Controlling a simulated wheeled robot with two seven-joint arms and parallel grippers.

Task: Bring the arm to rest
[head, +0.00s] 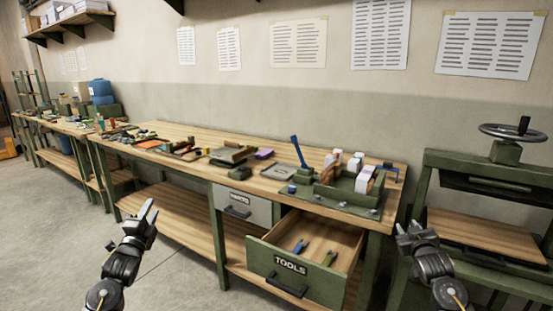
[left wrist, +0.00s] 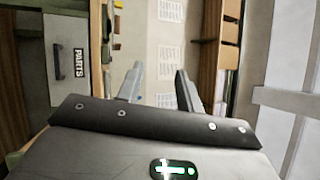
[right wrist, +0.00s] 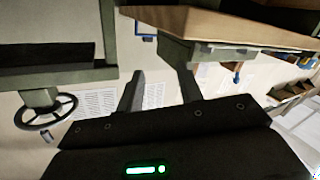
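My left gripper (head: 147,212) is raised in front of the workbench, at the left of the head view. Its two fingers stand apart with nothing between them in the left wrist view (left wrist: 157,85). My right gripper (head: 416,230) is at the right of the head view, between the open drawer and the green press. In the right wrist view (right wrist: 160,90) its fingers are apart and empty. Neither gripper touches anything that I can see.
The TOOLS drawer (head: 290,267) is pulled out and holds a few tools. The PARTS drawer (head: 243,206) looks shut. The workbench top (head: 190,133) is cluttered. A green press with a handwheel (head: 513,132) stands at the right. The floor (head: 50,230) at the left is clear.

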